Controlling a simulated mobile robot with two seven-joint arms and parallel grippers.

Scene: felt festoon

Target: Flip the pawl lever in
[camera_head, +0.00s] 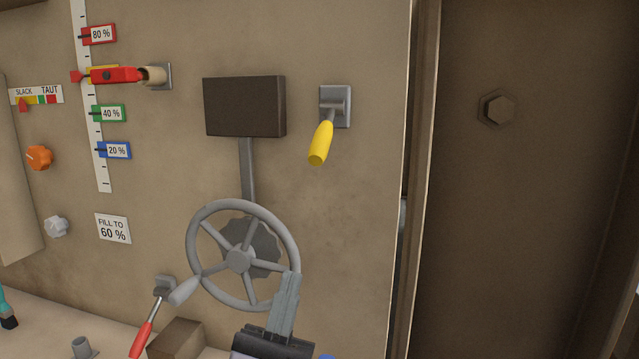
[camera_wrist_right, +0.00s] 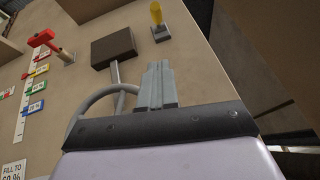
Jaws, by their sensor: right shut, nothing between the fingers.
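A yellow-handled lever (camera_head: 320,142) hangs down from a grey wall plate right of the dark box. It also shows at the top of the right wrist view (camera_wrist_right: 157,15). A red-handled lever (camera_head: 145,335) hangs tilted at lower left. No label tells which one is the pawl lever. A grey spoked handwheel (camera_head: 238,261) with a pale crank knob stands before a dark toothed wheel (camera_head: 262,240). My right gripper (camera_head: 291,276) is shut and empty, in front of the handwheel's lower right rim. My left gripper is out of view.
A dark box (camera_head: 244,106) sits on a post above the handwheel. A brown block (camera_head: 176,338) stands below. The panel around the yellow lever is clear; its right edge borders a dark wall.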

